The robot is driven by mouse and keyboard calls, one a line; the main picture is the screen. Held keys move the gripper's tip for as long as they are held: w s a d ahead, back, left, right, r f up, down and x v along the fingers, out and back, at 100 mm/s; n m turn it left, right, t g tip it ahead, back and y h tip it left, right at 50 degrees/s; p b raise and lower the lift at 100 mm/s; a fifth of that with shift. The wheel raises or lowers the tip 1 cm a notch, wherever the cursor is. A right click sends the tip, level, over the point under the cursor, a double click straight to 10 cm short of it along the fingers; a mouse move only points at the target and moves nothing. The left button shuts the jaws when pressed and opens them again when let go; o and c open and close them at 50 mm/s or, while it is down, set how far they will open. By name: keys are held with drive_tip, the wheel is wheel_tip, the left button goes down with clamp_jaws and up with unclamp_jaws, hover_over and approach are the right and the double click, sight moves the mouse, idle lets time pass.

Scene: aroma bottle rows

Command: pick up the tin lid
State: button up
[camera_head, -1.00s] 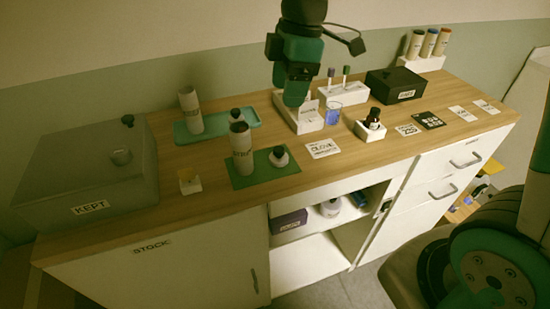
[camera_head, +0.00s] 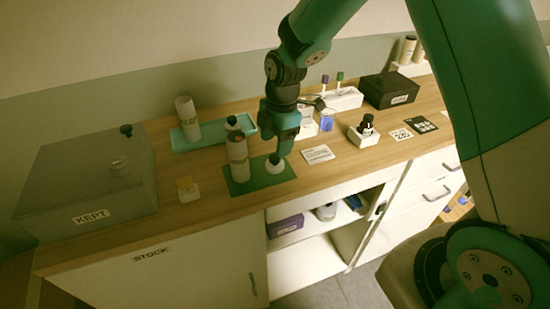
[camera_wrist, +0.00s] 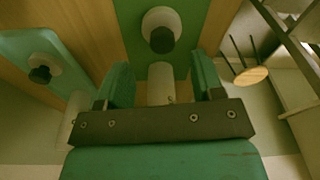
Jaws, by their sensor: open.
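A small white round piece with a dark knob (camera_head: 274,164) stands on the green mat (camera_head: 283,179), and it looks like the tin lid. It also shows at the top of the wrist view (camera_wrist: 161,24). A pale labelled tin (camera_head: 239,160) stands upright just left of it on the same mat. My gripper (camera_head: 282,146) points down close above the knobbed piece and is open and empty. In the wrist view the knobbed piece lies beyond my two fingertips (camera_wrist: 162,76). The pale tin (camera_wrist: 160,92) shows in the gap between the fingers. I see no contact.
A teal tray (camera_head: 184,147) behind holds another tin (camera_head: 188,118) and a similar knobbed piece (camera_head: 232,124). The grey KEPT box (camera_head: 60,190) stands left. A dark bottle in a white holder (camera_head: 363,136) and a white card (camera_head: 318,154) are right.

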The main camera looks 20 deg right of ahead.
sight(275, 162)
drive_tip(key=f+p, duration=0.1)
drive_tip(key=f, duration=0.1)
drive_tip(key=f+p, duration=0.1)
drive_tip(key=f, duration=0.2)
drive_tip(key=shift+s+a+f, duration=0.1)
drive_tip(key=shift+s+a, duration=0.1)
drive_tip(key=shift+c, duration=0.3)
drive_tip(key=c, duration=0.9)
